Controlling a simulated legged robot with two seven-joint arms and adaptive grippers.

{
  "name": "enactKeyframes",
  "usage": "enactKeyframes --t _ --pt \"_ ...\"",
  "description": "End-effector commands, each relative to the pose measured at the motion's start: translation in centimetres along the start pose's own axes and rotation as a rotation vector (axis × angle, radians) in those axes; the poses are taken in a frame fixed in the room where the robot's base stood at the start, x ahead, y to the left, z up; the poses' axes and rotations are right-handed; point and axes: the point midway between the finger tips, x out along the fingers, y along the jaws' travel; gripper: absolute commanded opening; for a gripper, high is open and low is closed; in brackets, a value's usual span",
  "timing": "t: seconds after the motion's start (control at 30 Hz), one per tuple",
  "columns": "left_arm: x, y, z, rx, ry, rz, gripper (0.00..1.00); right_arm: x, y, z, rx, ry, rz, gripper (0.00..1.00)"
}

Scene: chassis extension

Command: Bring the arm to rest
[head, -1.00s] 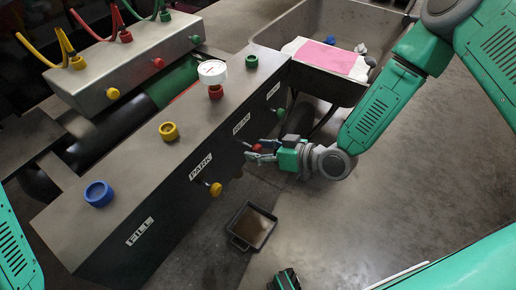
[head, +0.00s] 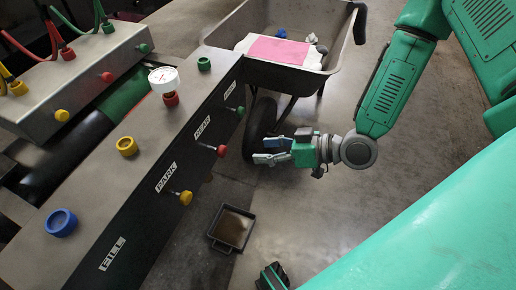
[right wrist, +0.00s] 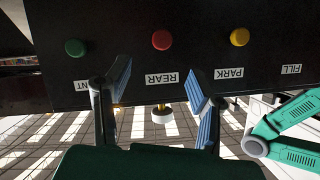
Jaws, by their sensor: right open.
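My right gripper (head: 268,150) is open and empty in the head view, to the right of the panel front and apart from the red knob (head: 221,150). In the right wrist view its two fingers (right wrist: 158,98) stand apart below the REAR label, with the red knob (right wrist: 162,40) beyond them. The black panel (head: 150,215) carries a yellow knob (head: 186,197) at PARK and a green knob (head: 240,111) further back. My left gripper is not clearly seen; a dark gripper-like part shows at the bottom of the head view.
A wheelbarrow (head: 338,50) with a pink and white cloth (head: 278,50) stands behind my right gripper. A black tray (head: 231,228) of brown liquid lies on the floor. A gauge (head: 163,79) and coloured caps sit on the panel top. The floor at right is open.

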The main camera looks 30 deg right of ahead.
Motion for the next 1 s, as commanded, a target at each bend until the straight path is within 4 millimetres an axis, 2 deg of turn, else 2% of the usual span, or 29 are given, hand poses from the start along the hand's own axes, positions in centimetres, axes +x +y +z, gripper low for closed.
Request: enactKeyframes --t 0.47,0.57,0.67,0.77,0.83,1.0 --pt "-0.1 0.0 -0.1 0.000 -0.002 -0.001 0.40 0.0 -0.1 0.1 0.003 -0.009 0.001 0.49" --pt "-0.7 0.0 -0.2 0.000 -0.002 -0.001 0.40 0.1 -0.7 1.0 0.034 -0.080 0.013 0.49" --pt "-2.1 0.0 -0.2 0.000 -0.003 -0.001 0.40 -0.5 -2.0 3.4 0.104 -0.244 0.057 0.49" --pt "-3.8 0.0 -0.3 0.000 -0.002 -0.001 0.40 -2.3 -3.6 6.7 0.188 -0.464 0.143 0.49" --pt "-4.9 0.0 -0.4 0.000 -0.002 -0.001 0.40 -4.4 -4.5 8.9 0.239 -0.611 0.225 0.49" --pt "-6.9 0.0 -0.5 0.000 -0.002 -0.001 0.40 -10.0 -5.8 12.2 0.320 -0.878 0.434 0.49"
